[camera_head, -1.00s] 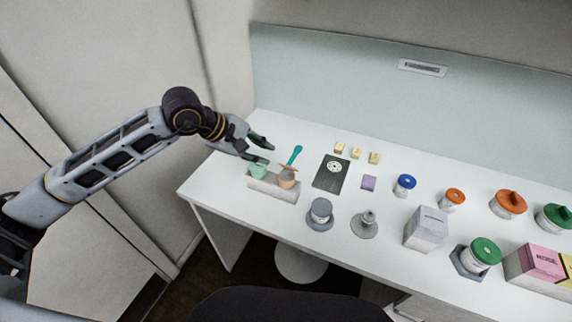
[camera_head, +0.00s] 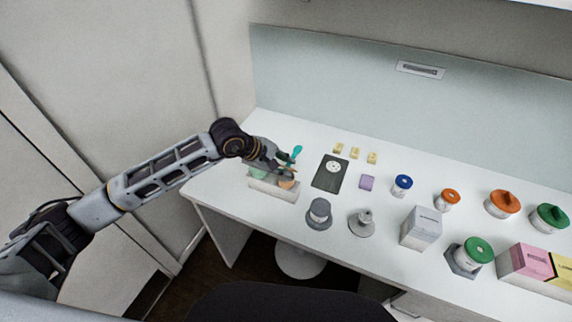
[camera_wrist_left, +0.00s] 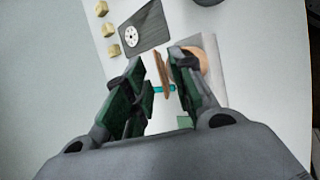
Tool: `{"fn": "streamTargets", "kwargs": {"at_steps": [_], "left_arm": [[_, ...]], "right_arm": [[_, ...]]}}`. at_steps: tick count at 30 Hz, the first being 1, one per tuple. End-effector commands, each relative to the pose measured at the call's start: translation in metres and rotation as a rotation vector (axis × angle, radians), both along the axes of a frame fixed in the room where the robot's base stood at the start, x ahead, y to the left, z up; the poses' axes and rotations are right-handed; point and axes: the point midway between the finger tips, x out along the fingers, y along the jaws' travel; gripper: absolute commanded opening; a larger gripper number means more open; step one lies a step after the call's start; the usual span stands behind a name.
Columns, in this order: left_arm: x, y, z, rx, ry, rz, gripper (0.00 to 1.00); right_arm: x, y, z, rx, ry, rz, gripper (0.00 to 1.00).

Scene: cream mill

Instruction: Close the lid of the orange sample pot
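The orange sample pot (camera_head: 287,184) sits in a pale block (camera_head: 270,189) at the left of the table. In the left wrist view the pot (camera_wrist_left: 204,62) is partly hidden behind a finger. Its thin tan-orange lid (camera_wrist_left: 161,70) stands up on edge beside the pot. My left gripper (camera_head: 284,169) is at the pot. In the left wrist view its fingers (camera_wrist_left: 158,65) are apart, with the lid between them; I see a gap on the left side of the lid, and cannot tell whether the right finger touches it. My right gripper is not in view.
A teal-handled tool (camera_head: 296,152) stands close behind the gripper. A green pot (camera_head: 255,174) in the same block is partly hidden by my arm. A dark plate (camera_head: 328,181), yellow cubes (camera_head: 355,153) and a grey lidded jar (camera_head: 319,212) stand to the right.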

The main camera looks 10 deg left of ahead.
Motion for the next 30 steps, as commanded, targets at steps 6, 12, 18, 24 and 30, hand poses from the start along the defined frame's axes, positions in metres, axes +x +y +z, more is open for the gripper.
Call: {"fn": "streamTargets", "kwargs": {"at_steps": [6,12,18,24,30], "left_arm": [[0.005,-0.008,-0.01,0.0,0.001,-0.001,0.25],[0.006,-0.01,-0.013,0.0,-0.001,-0.001,0.25],[0.006,-0.01,-0.014,0.001,0.0,-0.001,0.25],[0.006,-0.009,-0.013,0.001,0.0,-0.001,0.0],[0.006,-0.009,-0.013,0.0,0.001,0.0,0.0]], "right_arm": [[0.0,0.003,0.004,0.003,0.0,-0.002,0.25],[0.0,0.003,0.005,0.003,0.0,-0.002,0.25],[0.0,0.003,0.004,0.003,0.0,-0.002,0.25],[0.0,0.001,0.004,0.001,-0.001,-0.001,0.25],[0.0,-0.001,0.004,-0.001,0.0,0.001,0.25]]}}
